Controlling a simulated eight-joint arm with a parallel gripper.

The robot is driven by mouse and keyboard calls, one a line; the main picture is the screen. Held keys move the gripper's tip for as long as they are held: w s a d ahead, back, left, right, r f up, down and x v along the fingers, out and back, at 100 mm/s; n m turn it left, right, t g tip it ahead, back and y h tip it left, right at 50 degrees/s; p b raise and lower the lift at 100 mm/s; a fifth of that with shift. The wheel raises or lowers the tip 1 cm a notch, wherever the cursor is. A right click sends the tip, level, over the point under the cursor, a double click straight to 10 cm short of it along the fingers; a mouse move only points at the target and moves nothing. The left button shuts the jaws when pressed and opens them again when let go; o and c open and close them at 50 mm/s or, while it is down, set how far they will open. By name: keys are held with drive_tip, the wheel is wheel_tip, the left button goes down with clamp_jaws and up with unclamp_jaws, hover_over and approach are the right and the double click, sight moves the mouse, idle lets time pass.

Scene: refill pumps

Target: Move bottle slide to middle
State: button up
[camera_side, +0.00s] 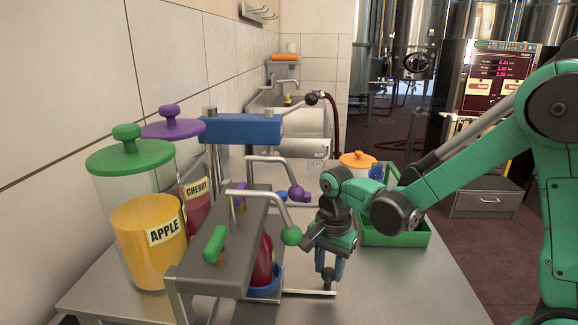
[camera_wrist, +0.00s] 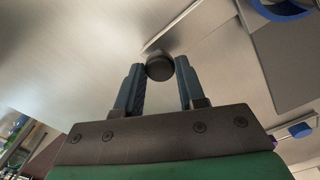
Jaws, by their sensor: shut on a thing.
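My gripper (camera_side: 327,287) points down at the front of the pump station. In the wrist view its two blue fingers (camera_wrist: 160,85) are shut on a dark round knob (camera_wrist: 160,68). The knob is on the end of a thin metal rod (camera_side: 305,292) that runs left toward the bottle slide's blue holder (camera_side: 268,290). A dark red bottle (camera_side: 263,262) sits upright in this holder, under the near grey pump frame (camera_side: 232,245), which hides part of it. In the wrist view a blue rounded part (camera_wrist: 285,10) shows at the top right.
Levers with a green ball (camera_side: 291,236) and a purple ball (camera_side: 297,193) stand left of my gripper. Jars of apple (camera_side: 150,245) and cherry (camera_side: 196,200) stand at left. A green crate (camera_side: 400,240) is behind my gripper. The counter at front right is clear.

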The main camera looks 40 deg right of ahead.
drive_tip(key=shift+w+d, duration=2.6)
drive_tip(key=o, duration=1.1)
drive_tip(key=shift+c, duration=0.2)
drive_tip(key=shift+r, duration=2.8)
drive_tip(key=s+a+r+n+t, duration=0.4)
drive_tip(key=s+n, duration=0.5)
drive_tip(key=n, duration=0.5)
drive_tip(key=a+t, duration=0.2)
drive_tip(key=shift+r+t, duration=0.2)
drive_tip(key=shift+t, duration=0.2)
